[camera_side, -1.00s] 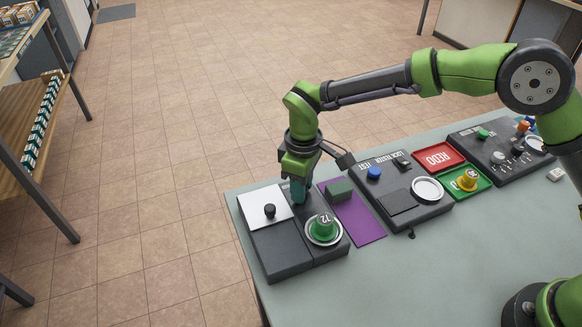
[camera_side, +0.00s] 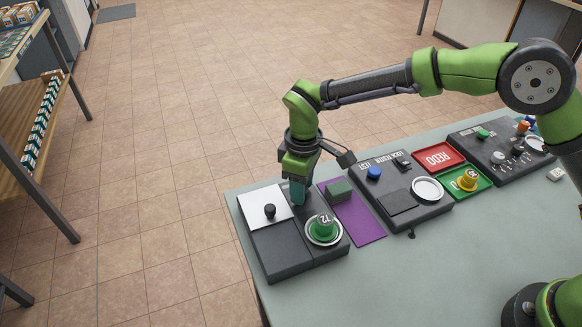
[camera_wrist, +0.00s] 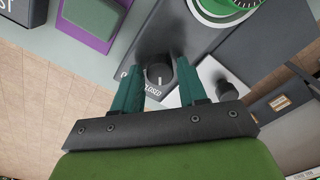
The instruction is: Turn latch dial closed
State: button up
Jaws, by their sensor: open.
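The dark round latch dial (camera_wrist: 159,79) shows in the wrist view with a pale pointer line on it and the word CLOSED beside it. It sits on the dark box (camera_side: 275,256) at the table's left end. My gripper (camera_wrist: 158,82) is open, with one teal finger on each side of the dial; I cannot tell whether they touch it. In the side view my gripper (camera_side: 298,196) points down at the back of the box and hides the dial.
A black knob (camera_side: 270,210) stands on the box's white panel, close beside my fingers. A green numbered piece (camera_side: 323,226) sits in a ring at the front. A purple mat (camera_side: 362,222) with a grey-green block (camera_side: 339,190) lies to the right, then another dark box (camera_side: 418,213).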

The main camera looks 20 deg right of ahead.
aim_at(308, 192)
notch_tip(308, 192, up, 17)
dwell(0.4)
jog(key=shift+f, duration=0.1)
jog(key=s+d+r+m+t+y, duration=0.2)
jog(key=s+d+m+t, duration=0.5)
jog(key=s+d+m, duration=0.6)
jog(key=s+d, duration=0.8)
jog(key=d, duration=0.3)
jog(key=shift+d+r, duration=0.3)
jog(key=shift+r, duration=0.1)
